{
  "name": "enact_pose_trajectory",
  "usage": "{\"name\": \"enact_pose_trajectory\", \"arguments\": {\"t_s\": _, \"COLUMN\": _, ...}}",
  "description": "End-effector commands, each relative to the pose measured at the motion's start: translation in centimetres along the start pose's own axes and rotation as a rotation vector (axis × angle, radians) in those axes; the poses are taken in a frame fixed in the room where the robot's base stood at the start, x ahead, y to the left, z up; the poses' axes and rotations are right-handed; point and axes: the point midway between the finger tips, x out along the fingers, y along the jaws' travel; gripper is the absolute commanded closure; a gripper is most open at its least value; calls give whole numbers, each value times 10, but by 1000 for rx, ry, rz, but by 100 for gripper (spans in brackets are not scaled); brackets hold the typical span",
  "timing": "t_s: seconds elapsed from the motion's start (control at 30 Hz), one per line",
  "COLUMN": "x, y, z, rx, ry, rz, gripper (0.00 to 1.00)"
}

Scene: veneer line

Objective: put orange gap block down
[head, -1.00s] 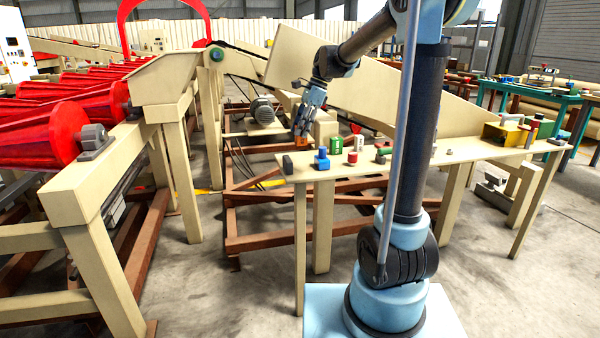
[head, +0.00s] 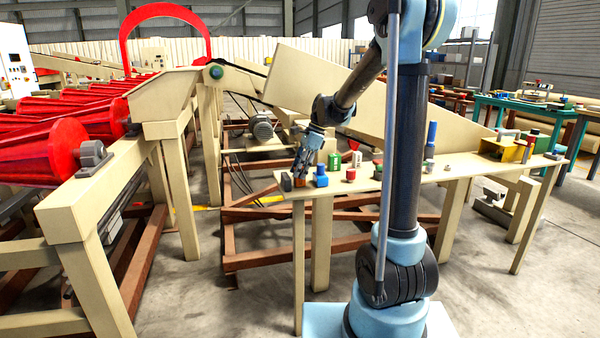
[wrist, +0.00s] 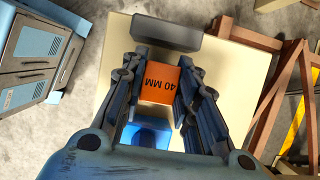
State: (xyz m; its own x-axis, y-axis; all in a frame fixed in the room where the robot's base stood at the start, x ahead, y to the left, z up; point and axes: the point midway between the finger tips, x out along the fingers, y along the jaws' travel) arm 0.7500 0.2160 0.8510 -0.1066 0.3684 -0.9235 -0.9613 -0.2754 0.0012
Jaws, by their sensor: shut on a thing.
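The orange gap block (wrist: 160,87), marked "40 MM", sits between the fingers of my gripper (wrist: 160,85) in the wrist view. My gripper is shut on it. In the head view my gripper (head: 300,178) points down at the left end of the narrow cream table (head: 345,187), and the orange block (head: 299,180) shows small between the fingertips, low at the tabletop. I cannot tell whether its underside touches the table.
A dark grey block (head: 286,182) lies close beside the orange block; the wrist view shows it as a bar (wrist: 166,32). A blue block (head: 321,177) stands just right of my gripper. Red (head: 350,175) and green-and-white (head: 333,161) pieces stand farther right. The table's left edge is near.

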Motion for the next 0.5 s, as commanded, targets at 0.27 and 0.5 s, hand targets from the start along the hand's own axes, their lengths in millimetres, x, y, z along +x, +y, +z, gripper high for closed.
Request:
{"name": "enact_pose_trajectory", "arguments": {"t_s": 0.27, "x": 3, "y": 0, "z": -1, "rx": 0, "ry": 0, "rz": 0, "gripper": 100}}
{"name": "enact_pose_trajectory", "arguments": {"t_s": 0.5, "x": 4, "y": 0, "z": -2, "rx": -1, "ry": 0, "rz": 0, "gripper": 52}}
